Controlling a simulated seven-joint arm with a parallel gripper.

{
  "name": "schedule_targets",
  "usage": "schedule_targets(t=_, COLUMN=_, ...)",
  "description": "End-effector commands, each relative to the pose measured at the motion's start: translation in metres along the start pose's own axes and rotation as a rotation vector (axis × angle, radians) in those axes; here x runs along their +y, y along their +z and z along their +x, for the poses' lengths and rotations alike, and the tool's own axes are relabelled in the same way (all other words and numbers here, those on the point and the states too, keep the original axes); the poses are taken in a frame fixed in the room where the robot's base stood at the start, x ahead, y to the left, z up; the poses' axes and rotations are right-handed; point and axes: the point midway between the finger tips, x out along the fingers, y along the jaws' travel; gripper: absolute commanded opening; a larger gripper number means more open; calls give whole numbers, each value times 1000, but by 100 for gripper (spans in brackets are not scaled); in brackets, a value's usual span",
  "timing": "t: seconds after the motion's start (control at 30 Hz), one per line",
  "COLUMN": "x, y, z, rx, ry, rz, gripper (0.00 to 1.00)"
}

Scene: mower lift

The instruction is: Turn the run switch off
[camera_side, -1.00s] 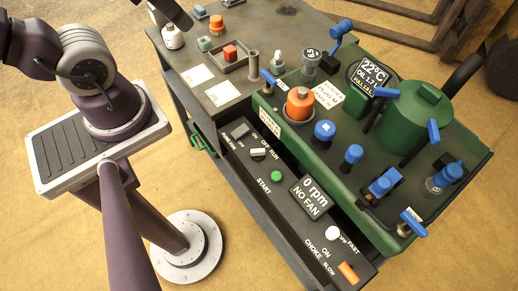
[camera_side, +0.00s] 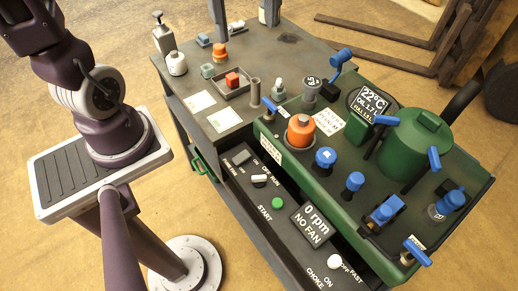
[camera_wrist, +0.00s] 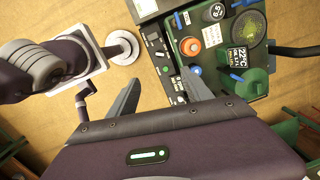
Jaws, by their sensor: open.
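The run switch (camera_side: 259,179) is a small white toggle on the dark control panel, beside the OFF and RUN lettering. I cannot tell which label it points to. The display (camera_side: 316,224) below it reads 0 rpm, NO FAN. My gripper (camera_side: 244,20) is at the top edge of the side view, where two dark fingers hang down, apart and empty, above the far end of the bench. In the wrist view my gripper (camera_wrist: 163,90) shows its fingers spread, with part of the control panel (camera_wrist: 166,62) seen between and beyond them. The gripper is well away from the switch.
A green start button (camera_side: 277,203) and a white choke knob (camera_side: 334,261) share the panel. The green machine (camera_side: 350,175) with blue handles stands to the right. The bench (camera_side: 290,60) holds bottles, an orange cap (camera_side: 219,51) and a tray (camera_side: 232,88).

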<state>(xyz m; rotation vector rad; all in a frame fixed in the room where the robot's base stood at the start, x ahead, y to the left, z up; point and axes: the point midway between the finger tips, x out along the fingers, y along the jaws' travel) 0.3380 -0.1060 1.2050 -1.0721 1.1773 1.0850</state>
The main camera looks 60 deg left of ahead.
Motion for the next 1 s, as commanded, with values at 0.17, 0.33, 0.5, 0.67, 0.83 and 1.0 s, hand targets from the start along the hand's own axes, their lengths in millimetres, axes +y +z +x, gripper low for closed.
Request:
schedule_targets(t=0.17, x=-16, y=-6, z=-3, rx=88, ry=42, rz=339, gripper=58)
schedule_targets(t=0.33, x=-11, y=-11, z=50, rx=96, ry=53, rz=377, gripper=58)
schedule_targets(t=0.5, x=-7, y=-18, z=111, rx=98, ry=52, rz=382, gripper=58)
schedule_targets(t=0.67, x=-2, y=-23, z=171, rx=97, ry=54, rz=383, gripper=58)
schedule_targets(t=0.83, x=3, y=-29, z=242, rx=93, ry=57, rz=382, gripper=58)
schedule_targets(t=1.0, x=6, y=-33, z=310, rx=88, ry=54, rz=380, gripper=58)
